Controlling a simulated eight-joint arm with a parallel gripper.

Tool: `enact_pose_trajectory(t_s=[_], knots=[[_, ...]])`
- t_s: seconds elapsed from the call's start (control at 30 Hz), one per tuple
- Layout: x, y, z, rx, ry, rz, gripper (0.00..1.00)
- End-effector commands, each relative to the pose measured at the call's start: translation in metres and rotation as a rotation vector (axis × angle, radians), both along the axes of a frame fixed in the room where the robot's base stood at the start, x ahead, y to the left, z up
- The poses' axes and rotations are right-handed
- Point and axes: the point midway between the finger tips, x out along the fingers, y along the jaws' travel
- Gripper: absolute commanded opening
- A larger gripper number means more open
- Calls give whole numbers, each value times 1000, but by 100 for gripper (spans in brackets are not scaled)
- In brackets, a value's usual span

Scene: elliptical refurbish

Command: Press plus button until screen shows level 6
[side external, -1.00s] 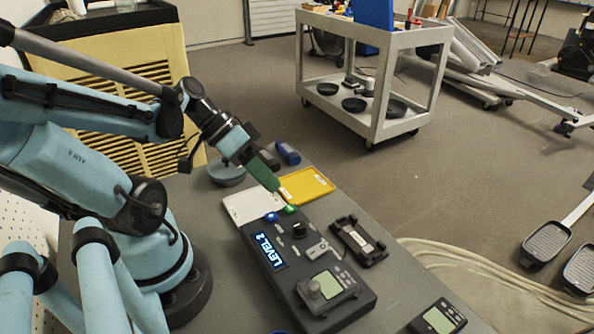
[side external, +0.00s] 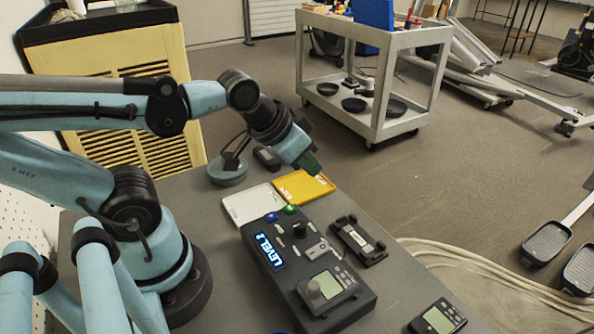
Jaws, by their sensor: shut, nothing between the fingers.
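A black control console (side external: 318,270) lies on the grey bench. Its lit screen (side external: 268,251) seems to read LEVEL 2, though the digit is small. A blue button (side external: 272,217) and a green button (side external: 291,209) sit at its far end. Any plus mark on them is too small to read. My gripper (side external: 314,170) has green fingers and is shut and empty. In the picture it overlaps the yellow tray's far edge, above and to the right of the green button, clear of both buttons.
A white panel (side external: 250,205) and a yellow tray (side external: 305,188) lie beyond the console. A black bracket (side external: 358,240) lies to its right, and a small display unit (side external: 438,318) at the front right. A round grey-blue dish (side external: 228,177) stands at the back.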

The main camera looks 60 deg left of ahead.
Motion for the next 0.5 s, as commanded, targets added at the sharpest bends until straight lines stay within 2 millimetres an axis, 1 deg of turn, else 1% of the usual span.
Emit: enact_pose_trajectory(t_s=[0.17,0.27,0.5], knots=[[-2,2,2,2,34,2,0],[-9,6,6,8,117,6,0],[-40,18,30,13,416,7,0]])
